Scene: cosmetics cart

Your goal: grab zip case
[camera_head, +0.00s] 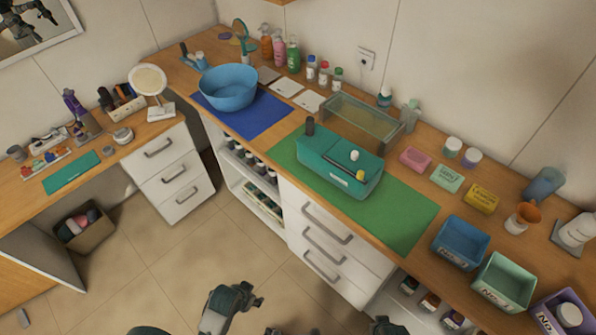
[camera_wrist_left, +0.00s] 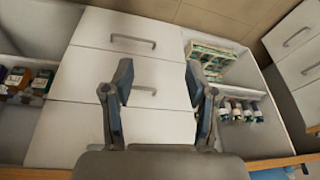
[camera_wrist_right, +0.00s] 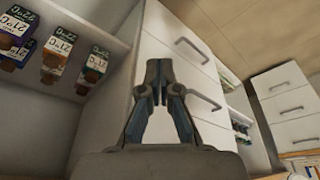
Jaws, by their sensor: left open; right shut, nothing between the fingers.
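A teal case (camera_head: 325,160), which looks like the zip case, rests on the green mat (camera_head: 405,215) on the counter. A dark item, a white-capped item and a yellow-tipped stick show on or at it. My left gripper (camera_wrist_left: 158,75) is open and empty, facing white drawer fronts in the left wrist view. My right gripper (camera_wrist_right: 158,68) is shut and empty, facing the cabinet front in the right wrist view. In the head view, parts of my arms show at the bottom edge, well apart from the case. Neither wrist view shows the case.
A blue bowl (camera_head: 228,88) on a blue mat (camera_head: 260,118) stands left of the case. A clear box (camera_head: 365,115) stands behind it. Soaps, jars and open bins (camera_head: 460,242) crowd the right. White drawers (camera_head: 325,245) lie below the counter edge.

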